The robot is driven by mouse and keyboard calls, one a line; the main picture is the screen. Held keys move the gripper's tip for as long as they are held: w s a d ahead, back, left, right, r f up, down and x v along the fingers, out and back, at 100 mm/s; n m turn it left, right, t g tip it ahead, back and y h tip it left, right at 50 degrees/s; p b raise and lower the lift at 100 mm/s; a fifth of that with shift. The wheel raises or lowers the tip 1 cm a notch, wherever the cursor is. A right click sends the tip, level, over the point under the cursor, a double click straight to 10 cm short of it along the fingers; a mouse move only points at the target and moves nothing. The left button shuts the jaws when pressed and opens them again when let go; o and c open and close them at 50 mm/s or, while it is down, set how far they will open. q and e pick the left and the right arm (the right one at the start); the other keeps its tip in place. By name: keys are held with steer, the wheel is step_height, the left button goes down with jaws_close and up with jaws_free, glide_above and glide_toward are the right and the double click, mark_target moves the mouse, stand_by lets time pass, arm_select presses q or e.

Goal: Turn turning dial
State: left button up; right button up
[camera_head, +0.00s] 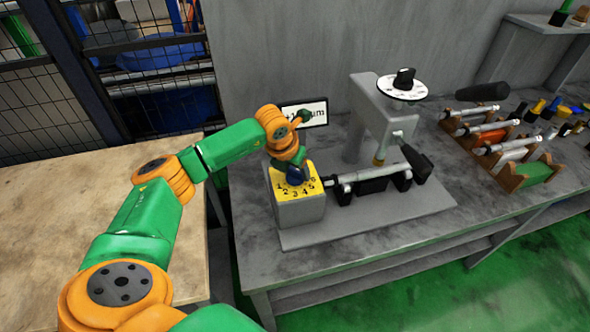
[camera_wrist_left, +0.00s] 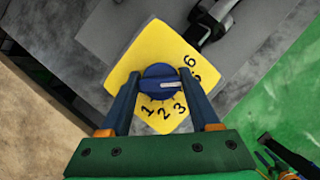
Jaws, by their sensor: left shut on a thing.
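The turning dial is a blue round knob (camera_wrist_left: 162,82) with a pale pointer mark, on a yellow plate (camera_wrist_left: 124,62) numbered around the knob. In the head view the yellow plate (camera_head: 309,187) tops a grey block at the left end of the grinder. My left gripper (camera_wrist_left: 160,88) comes down over the dial with one finger on each side, shut on it. In the head view my left gripper (camera_head: 293,172) hides most of the dial. In the wrist view the pale mark points to the right. My right gripper is not in view.
The grinder (camera_head: 362,120) stands right of the dial, with a black lever (camera_head: 415,163) and a white disc with a black knob (camera_head: 403,84) on top. Wooden racks (camera_head: 525,172) hold metal shafts further right. A wooden table (camera_head: 60,215) is at left.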

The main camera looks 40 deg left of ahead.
arm_select(q)
steer(key=shift+w+r, duration=0.1)
steer(key=o, duration=1.3)
steer(key=b+v, duration=0.2)
steer(key=v, duration=0.5)
